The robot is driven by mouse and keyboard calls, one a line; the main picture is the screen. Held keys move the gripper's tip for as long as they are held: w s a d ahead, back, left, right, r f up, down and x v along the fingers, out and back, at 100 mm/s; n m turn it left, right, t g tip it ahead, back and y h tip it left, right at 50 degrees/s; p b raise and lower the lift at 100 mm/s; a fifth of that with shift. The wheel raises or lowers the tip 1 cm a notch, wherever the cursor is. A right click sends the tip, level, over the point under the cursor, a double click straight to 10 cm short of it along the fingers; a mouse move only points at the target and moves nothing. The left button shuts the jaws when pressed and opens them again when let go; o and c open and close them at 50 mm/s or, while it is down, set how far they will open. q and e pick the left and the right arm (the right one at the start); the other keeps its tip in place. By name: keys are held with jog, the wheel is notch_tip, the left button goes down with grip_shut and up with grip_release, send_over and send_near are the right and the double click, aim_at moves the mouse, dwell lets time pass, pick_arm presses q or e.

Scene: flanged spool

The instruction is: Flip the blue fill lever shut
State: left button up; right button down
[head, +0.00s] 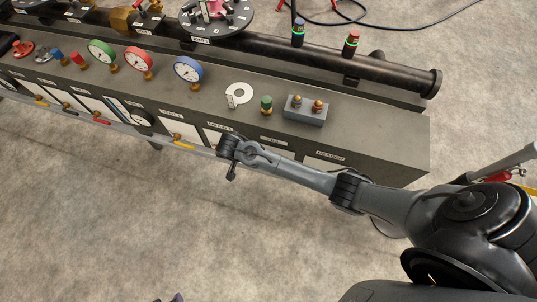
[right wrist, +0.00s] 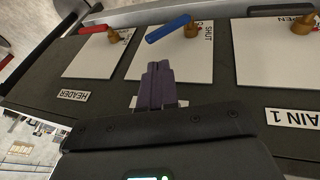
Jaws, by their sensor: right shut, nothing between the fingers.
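In the right wrist view, the blue lever (right wrist: 168,28) lies slanted on a white plate, its right end at a brass pivot (right wrist: 192,29). Lettering that reads SHUT is partly visible beside the pivot. My right gripper (right wrist: 157,72) points at the same plate, with its purple fingers shut and empty. Their tips show just below the blue lever in the picture; I cannot tell the gap in depth. In the head view my right arm (head: 300,172) reaches to the bench front, and the blue lever cannot be made out there. A small purple tip (head: 178,297), perhaps my left gripper, shows at the bottom edge.
A red lever (right wrist: 92,29) sits on the plate left of the blue one, above a HEADER label (right wrist: 73,96). A DRAIN 1 label (right wrist: 294,118) is at right. The bench top (head: 375,140) carries gauges, a grey block (head: 305,113) and a black pipe (head: 390,75). The floor in front is clear.

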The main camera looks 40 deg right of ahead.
pick_arm(q)
notch_tip(320, 180, down, 7)
jog(key=b, duration=0.6)
jog(key=shift+f, duration=0.15)
pick_arm(e)
jog(key=w+x, duration=0.1)
jog(key=x, duration=1.2)
jog(key=shift+d+t, duration=0.15)
jog(key=shift+t, duration=0.15)
pick_arm(q)
jog(key=shift+d, duration=0.1)
pick_arm(e)
jog(key=shift+s, duration=0.1)
